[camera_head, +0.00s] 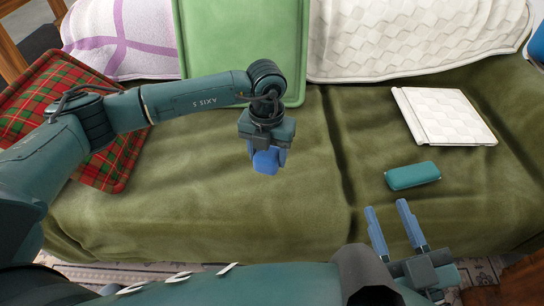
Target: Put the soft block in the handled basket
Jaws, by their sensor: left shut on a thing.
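My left gripper (266,154) is over the green-covered sofa seat, pointing down. It is shut on a small blue block (266,164), which I take to be the soft block. The fingers hide part of the block's sides. I cannot tell how far the block is above the cover. My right gripper (387,208) is at the lower right near the sofa's front edge, open with nothing between its two blue fingers. No handled basket shows in this view.
A teal rounded case (412,176) lies on the sofa (200,225) beyond my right gripper. A white quilted folder-like item (445,117) lies behind it. A green panel (243,40) and pale cushions (415,35) stand at the back. A red plaid cushion (122,163) is at left.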

